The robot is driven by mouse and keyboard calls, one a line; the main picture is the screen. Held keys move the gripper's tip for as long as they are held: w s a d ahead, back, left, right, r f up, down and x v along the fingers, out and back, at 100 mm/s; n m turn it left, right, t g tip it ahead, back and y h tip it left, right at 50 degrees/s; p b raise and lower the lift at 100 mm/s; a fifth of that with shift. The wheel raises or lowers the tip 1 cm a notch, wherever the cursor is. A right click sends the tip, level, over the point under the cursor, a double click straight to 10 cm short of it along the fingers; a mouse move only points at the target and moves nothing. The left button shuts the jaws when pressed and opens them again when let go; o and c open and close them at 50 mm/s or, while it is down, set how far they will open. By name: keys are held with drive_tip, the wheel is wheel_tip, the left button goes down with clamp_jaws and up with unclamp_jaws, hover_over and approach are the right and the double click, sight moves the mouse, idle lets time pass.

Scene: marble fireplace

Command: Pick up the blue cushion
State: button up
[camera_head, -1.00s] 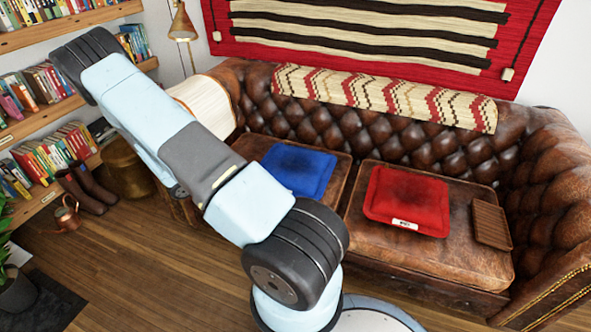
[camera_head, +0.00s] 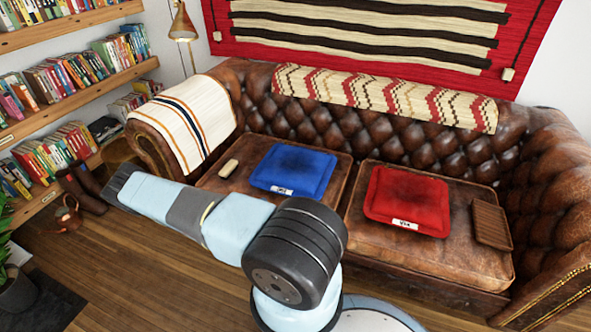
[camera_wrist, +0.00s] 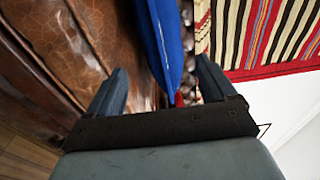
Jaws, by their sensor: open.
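The blue cushion (camera_head: 294,170) lies flat on the left seat of the brown leather sofa, with a small white label on its front edge. In the wrist view the blue cushion (camera_wrist: 167,40) shows edge-on beyond my gripper (camera_wrist: 160,85), between the lines of its two fingers. My gripper is open, with nothing between its fingers. The cushion looks apart from the fingers, though the exact gap cannot be told.
A red cushion (camera_head: 407,201) lies on the right seat, with a brown slatted tray (camera_head: 491,224) beside it. A small beige object (camera_head: 229,168) lies left of the blue cushion. The sofa arm with a striped throw (camera_head: 185,120) stands at left. Bookshelves (camera_head: 75,80) line the left wall.

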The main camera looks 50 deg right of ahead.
sight(278, 189)
drive_tip(key=x, duration=1.4)
drive_tip(key=shift+s+f, duration=0.15)
drive_tip(key=shift+s, duration=0.1)
drive_tip(key=shift+c, duration=0.3)
drive_tip(key=c, duration=1)
